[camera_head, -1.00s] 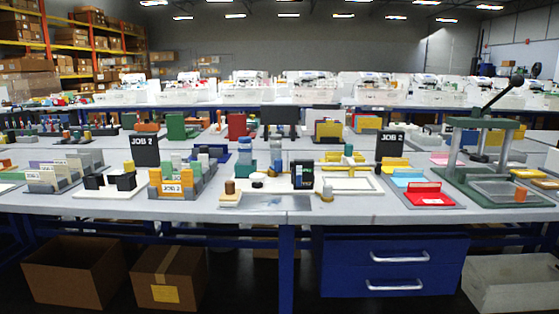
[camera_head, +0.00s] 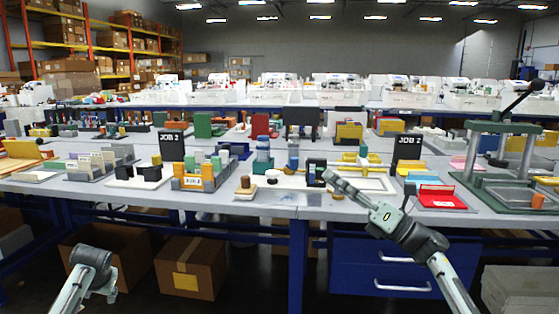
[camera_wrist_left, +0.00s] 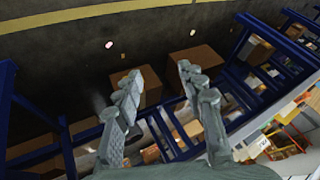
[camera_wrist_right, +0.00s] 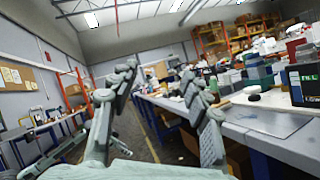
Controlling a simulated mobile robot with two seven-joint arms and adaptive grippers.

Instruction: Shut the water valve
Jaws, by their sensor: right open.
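I cannot clearly make out a water valve. Low yellow pipe-like parts (camera_head: 362,156) stand on the bench near the middle in the head view; they are too small to tell what they are. My right gripper (camera_wrist_right: 160,74) is open and empty. In the head view it reaches in over the bench front, by a small dark box (camera_head: 315,171). My left gripper (camera_wrist_left: 160,76) is open and empty. It is low at the lower left in the head view, in front of the bench, with floor and cardboard boxes beyond its fingers in the left wrist view.
Cardboard boxes (camera_head: 190,267) and blue drawers (camera_head: 400,272) are below.

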